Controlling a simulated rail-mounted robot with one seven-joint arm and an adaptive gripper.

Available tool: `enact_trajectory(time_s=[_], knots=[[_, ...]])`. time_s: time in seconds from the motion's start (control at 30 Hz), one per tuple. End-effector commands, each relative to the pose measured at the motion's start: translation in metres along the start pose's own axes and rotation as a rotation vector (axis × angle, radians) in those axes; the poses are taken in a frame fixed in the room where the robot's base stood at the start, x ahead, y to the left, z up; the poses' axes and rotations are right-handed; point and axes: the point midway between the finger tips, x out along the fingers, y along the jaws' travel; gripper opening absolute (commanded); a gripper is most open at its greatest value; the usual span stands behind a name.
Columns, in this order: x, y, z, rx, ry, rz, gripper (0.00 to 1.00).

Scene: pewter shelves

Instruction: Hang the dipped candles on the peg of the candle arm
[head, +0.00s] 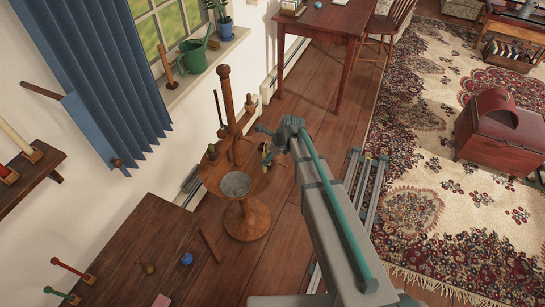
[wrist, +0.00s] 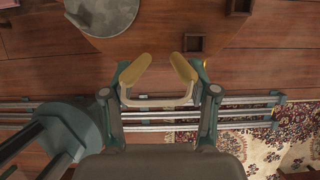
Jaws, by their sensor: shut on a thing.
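A wooden post (head: 227,95), which looks like the candle arm, stands on a small round table (head: 258,185); short knobs show beside it, and I cannot tell which is the peg. My gripper (head: 268,152) is just right of the post, near the table's right edge. In the wrist view my gripper (wrist: 159,75) is shut with its fingers spread around a piece. The dipped candles seem to be this piece: two yellowish parts (wrist: 183,67) joined by a pale bar (wrist: 157,102). Their lower ends are not clear. They are apart from the post.
A grey disc (head: 235,185) lies on the round table; it also shows in the wrist view (wrist: 105,14). A low wooden table (head: 140,250) with a blue ball (head: 186,258) is at front left. A curtain (head: 100,80) hangs at left. Open floor (head: 325,75) lies behind.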

Motion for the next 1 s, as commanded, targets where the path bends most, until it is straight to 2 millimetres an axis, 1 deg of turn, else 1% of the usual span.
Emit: enact_trajectory(time_s=[1.0], knots=[[0.026,-0.001,0.049,-0.001,0.001,0.0,0.25]])
